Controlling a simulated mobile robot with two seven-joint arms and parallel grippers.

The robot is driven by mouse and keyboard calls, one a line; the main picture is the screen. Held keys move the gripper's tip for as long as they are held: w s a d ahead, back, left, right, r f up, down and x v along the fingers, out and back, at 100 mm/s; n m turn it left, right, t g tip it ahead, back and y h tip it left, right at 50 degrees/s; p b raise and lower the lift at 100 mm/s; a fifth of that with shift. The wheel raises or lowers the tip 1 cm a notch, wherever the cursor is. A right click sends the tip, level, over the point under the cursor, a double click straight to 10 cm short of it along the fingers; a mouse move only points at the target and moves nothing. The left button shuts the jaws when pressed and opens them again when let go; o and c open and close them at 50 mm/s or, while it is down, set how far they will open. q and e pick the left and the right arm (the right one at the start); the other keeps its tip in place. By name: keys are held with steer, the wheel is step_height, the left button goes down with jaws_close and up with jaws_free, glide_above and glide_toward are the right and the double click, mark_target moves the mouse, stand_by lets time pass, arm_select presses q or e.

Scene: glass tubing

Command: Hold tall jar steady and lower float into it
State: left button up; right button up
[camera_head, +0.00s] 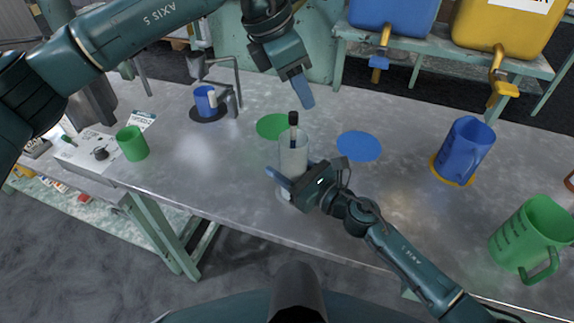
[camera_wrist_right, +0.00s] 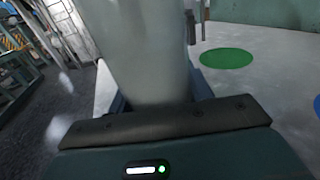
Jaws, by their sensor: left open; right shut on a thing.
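The tall clear jar (camera_head: 294,158) stands upright near the table's front edge. My right gripper (camera_head: 290,182) is shut around its lower part. The jar's pale wall fills the middle of the right wrist view (camera_wrist_right: 150,50), between the blue fingers. The float (camera_head: 293,122), dark with a black top, stands upright in the jar's mouth, its upper part above the rim. How deep its lower end sits is hard to tell. My left gripper (camera_head: 303,88) is open above and slightly right of the float, apart from it.
A green disc (camera_head: 271,126) and a blue disc (camera_head: 360,146) lie behind the jar. A green cup (camera_head: 132,143) and blue cup (camera_head: 205,101) stand left. A blue jug (camera_head: 464,150) and green jug (camera_head: 530,238) stand right. Blue and yellow tanks (camera_head: 500,25) stand behind.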

arm_select(q)
steer(key=v, duration=1.1)
steer(key=shift+r, duration=0.15)
arm_select(e)
steer(key=o, duration=1.1)
arm_select(q)
steer(key=shift+a, duration=0.15)
arm_select(e)
steer(key=shift+s+d, duration=0.1)
